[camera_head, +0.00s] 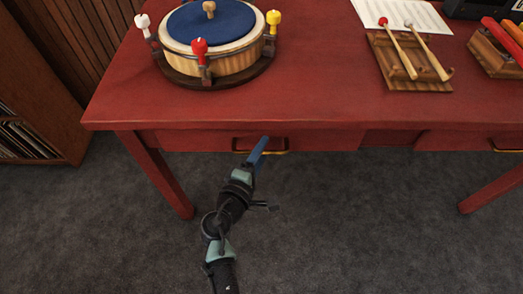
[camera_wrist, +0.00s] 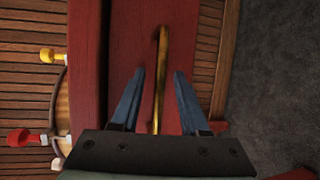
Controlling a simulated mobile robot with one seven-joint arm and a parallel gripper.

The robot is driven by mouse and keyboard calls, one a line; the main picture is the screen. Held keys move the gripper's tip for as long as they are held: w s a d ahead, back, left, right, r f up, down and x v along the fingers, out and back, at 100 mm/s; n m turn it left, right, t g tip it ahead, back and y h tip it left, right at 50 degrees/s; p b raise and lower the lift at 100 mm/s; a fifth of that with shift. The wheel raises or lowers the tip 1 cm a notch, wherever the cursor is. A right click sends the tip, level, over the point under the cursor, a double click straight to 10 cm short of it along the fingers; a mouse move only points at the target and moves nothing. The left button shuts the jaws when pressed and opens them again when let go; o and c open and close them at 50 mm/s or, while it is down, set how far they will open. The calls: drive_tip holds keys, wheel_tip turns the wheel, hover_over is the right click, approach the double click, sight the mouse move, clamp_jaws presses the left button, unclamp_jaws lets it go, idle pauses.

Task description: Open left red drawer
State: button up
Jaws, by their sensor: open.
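The left red drawer (camera_head: 325,139) sits under the front edge of the red table and looks closed. Its brass handle (camera_head: 277,152) is partly hidden behind my gripper. My gripper (camera_head: 263,142) is at this handle, with its blue fingers pointing toward the drawer front. In the wrist view, my gripper (camera_wrist: 157,76) is open, with one finger on each side of the brass handle (camera_wrist: 161,50). Nothing is gripped. I cannot tell whether the fingers touch the handle.
The red table (camera_head: 310,100) carries a blue-topped drum (camera_head: 208,22), mallets on a wooden stand (camera_head: 410,85) and another wooden holder (camera_head: 490,55). A second handle (camera_head: 508,151) is at the right. A wooden shelf (camera_head: 40,75) stands left. The grey carpet (camera_head: 370,230) in front is clear.

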clamp_jaws()
idle(1.4)
